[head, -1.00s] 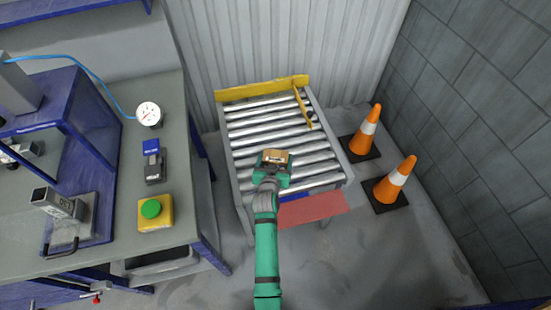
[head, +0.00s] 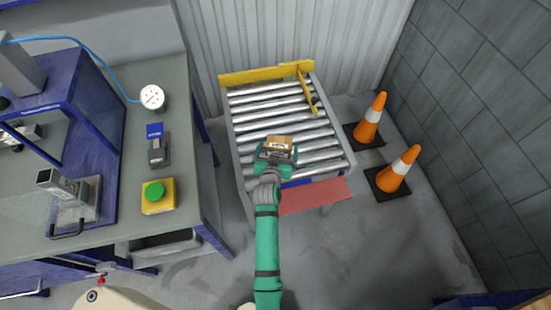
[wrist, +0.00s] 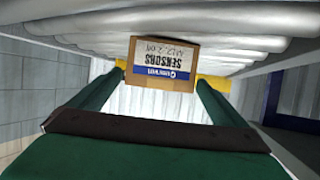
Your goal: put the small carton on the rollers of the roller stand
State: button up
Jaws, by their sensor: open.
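The small carton (head: 279,142) is a brown box on the rollers of the roller stand (head: 236,160), toward the stand's near end. In the wrist view the carton (wrist: 161,66) appears upside down, with a white and blue label reading "SENSORS", against the rollers (wrist: 240,22). My gripper (head: 275,153) is open at the near side of the carton. Its two fingers lie to the left and right, with their tips by the carton's near face. The carton's underside is hidden.
A yellow end stop (head: 250,76) and a yellow guide bar (head: 307,90) are on the stand. Two orange cones (head: 370,118) stand to its right. A workbench (head: 185,110) with a green button box (head: 157,196) is on the left. A red floor patch (head: 315,196) lies in front.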

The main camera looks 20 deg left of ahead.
jog(key=s+d+r, duration=0.1)
jog(key=s+d, duration=0.3)
jog(key=s, duration=0.5)
jog(key=s+d+r, duration=0.1)
jog(key=s+d, duration=0.4)
jog(key=s, duration=0.5)
jog(key=s+d+r, duration=0.1)
jog(key=s+d, duration=0.3)
jog(key=s, duration=0.5)
jog(key=s+d+r+m+t+h, duration=0.1)
jog(key=s+d+r, duration=0.2)
jog(key=s+r, duration=0.2)
jog(key=s+d+r+m+t+h, duration=0.1)
jog(key=s+d+r, duration=0.2)
jog(key=s+r, duration=0.3)
jog(key=shift+s+d+r+h, duration=0.15)
jog(key=shift+s+h, duration=0.15)
jog(key=shift+s, duration=1.4)
jog(key=shift+s, duration=0.1)
